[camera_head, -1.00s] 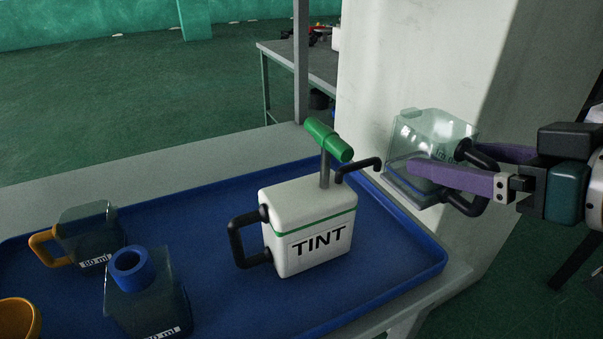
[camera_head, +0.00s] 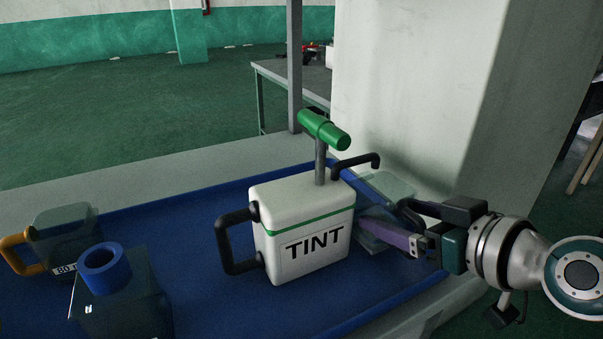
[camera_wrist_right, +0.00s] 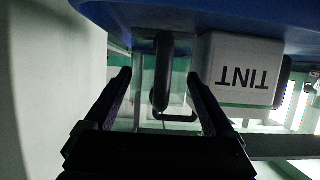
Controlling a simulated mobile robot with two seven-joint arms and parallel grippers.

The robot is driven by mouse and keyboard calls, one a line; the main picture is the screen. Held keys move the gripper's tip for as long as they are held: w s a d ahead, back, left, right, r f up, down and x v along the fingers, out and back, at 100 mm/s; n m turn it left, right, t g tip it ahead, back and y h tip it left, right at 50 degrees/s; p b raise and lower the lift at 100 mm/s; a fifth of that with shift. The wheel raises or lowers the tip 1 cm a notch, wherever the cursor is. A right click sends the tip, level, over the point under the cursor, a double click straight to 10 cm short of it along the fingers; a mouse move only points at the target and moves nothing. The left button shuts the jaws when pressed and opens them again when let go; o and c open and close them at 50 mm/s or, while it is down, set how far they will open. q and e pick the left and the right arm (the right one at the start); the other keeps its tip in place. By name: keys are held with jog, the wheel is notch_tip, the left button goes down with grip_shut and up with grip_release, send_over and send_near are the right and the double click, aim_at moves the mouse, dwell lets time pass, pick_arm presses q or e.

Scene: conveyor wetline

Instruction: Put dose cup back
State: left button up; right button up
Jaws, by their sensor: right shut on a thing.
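The clear dose cup (camera_head: 387,186) with a black handle is partly hidden behind the white TINT jug (camera_head: 302,238) and my right gripper. My right gripper (camera_head: 380,228) is shut on the cup's handle, at the right side of the jug, low over the right end of the blue tray (camera_head: 190,225). I cannot tell if the cup touches the tray. In the right wrist view the black handle (camera_wrist_right: 163,75) stands between the two purple fingers, with the jug (camera_wrist_right: 238,75) close on the right. My left gripper is not in view.
The jug has a green-topped pump (camera_head: 324,129) and a black spout (camera_head: 356,163) near the cup. A clear cup with an orange handle (camera_head: 15,254) and one with a blue ring (camera_head: 103,268) stand on the left of the tray. A pale pillar (camera_head: 420,100) rises behind.

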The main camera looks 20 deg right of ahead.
jog(key=shift+x, duration=1.25)
jog(key=shift+f+b, duration=0.1)
jog(key=shift+b, duration=0.25)
jog(key=shift+s, duration=0.1)
jog(key=shift+f, duration=0.15)
jog(key=o, duration=1.4)
jog(key=shift+c, duration=0.2)
